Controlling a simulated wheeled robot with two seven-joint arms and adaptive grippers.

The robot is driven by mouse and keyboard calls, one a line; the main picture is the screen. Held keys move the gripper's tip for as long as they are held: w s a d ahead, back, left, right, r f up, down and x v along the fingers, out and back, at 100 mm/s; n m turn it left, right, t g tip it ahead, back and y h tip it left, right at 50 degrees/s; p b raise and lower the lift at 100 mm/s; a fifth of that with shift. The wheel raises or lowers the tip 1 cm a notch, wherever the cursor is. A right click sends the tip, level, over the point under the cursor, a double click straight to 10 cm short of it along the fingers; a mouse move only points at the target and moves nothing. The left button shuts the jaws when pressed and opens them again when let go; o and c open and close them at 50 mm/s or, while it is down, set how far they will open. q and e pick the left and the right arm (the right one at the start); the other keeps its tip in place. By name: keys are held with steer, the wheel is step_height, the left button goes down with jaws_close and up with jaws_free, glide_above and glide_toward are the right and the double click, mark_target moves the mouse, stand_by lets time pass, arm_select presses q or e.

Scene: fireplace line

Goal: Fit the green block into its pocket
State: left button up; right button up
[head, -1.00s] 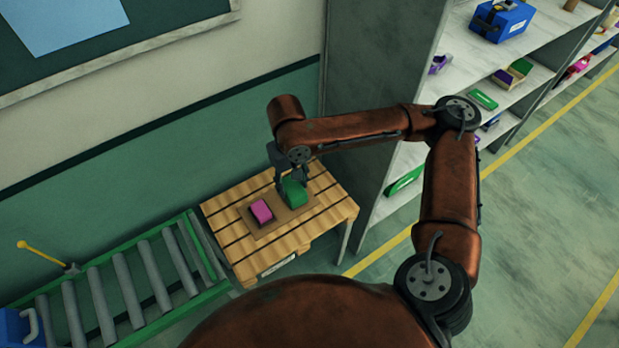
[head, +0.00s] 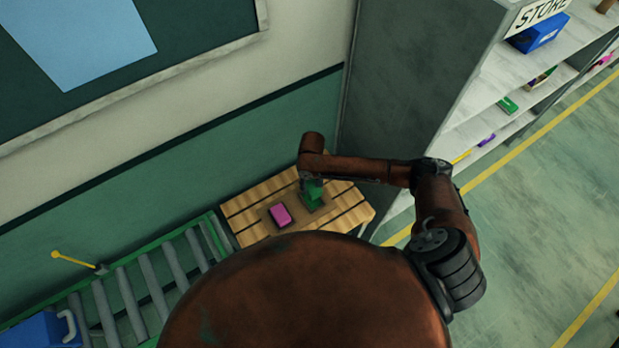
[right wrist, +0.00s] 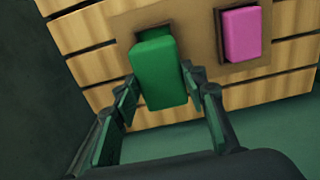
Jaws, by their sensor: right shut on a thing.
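The green block (right wrist: 160,75) is held between the fingers of my right gripper (right wrist: 158,80) in the right wrist view. My right gripper also shows in the head view (head: 311,182), pointing down with the green block (head: 313,195) at its tips. A brown board (right wrist: 193,38) lies under the block on a slatted wooden pallet top. A dark pocket (right wrist: 155,33) in the board shows just past the block's far end; the block covers the rest. I cannot tell whether the block touches the board. My left gripper is not in view.
A pink block (head: 280,214) sits in the board beside the green one. The pallet top (head: 347,211) is otherwise clear. A roller conveyor (head: 165,271) stands to the left, a grey shelf unit (head: 415,75) to the right, and the wall behind.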

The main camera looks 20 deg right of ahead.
mark_target(312, 186)
steer(key=shift+s, duration=0.1)
steer(key=shift+r, duration=0.1)
steer(key=shift+p, duration=0.55)
steer(key=shift+f, duration=0.3)
step_height(312, 186, down, 3)
steer(key=shift+b, duration=0.7)
steer(key=shift+f, duration=0.65)
steer(key=shift+f+b, duration=0.4)
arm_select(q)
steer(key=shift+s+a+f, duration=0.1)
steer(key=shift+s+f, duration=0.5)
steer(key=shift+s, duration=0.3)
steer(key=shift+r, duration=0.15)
